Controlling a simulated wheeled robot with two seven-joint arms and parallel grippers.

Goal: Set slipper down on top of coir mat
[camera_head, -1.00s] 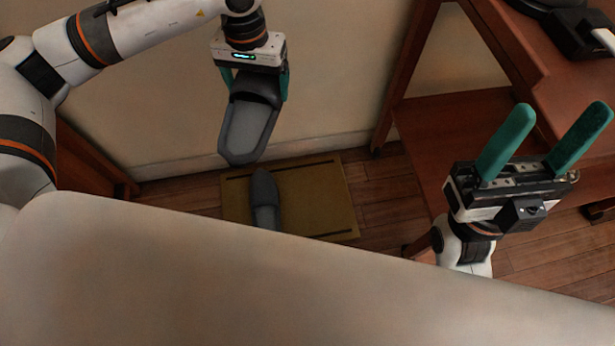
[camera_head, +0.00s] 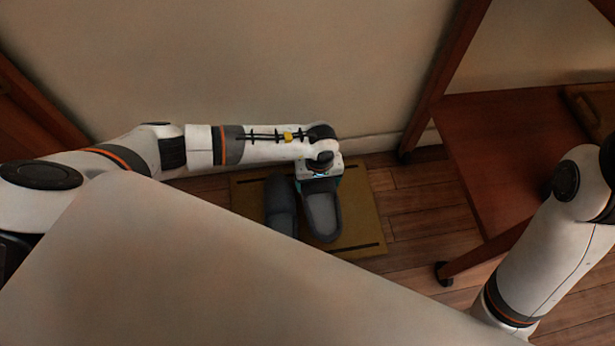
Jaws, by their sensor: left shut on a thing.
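A grey slipper (camera_head: 322,217) is held by my left gripper (camera_head: 320,182), which is shut on its far end. The slipper is over the coir mat (camera_head: 365,222), low down, with its near end toward me. I cannot tell whether its sole touches the mat. A second grey slipper (camera_head: 281,205) lies on the mat just to its left. The mat is yellow-brown with dark strips and lies on the floor by the wall. My left wrist hides the far end of the held slipper. My right gripper is out of the picture; only its arm shows at the right.
A reddish wooden desk or shelf unit (camera_head: 500,135) stands at the right, its leg on a caster (camera_head: 443,270). A wall (camera_head: 220,65) closes off the back. Bare wooden floor (camera_head: 425,215) lies between the mat and the wooden unit.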

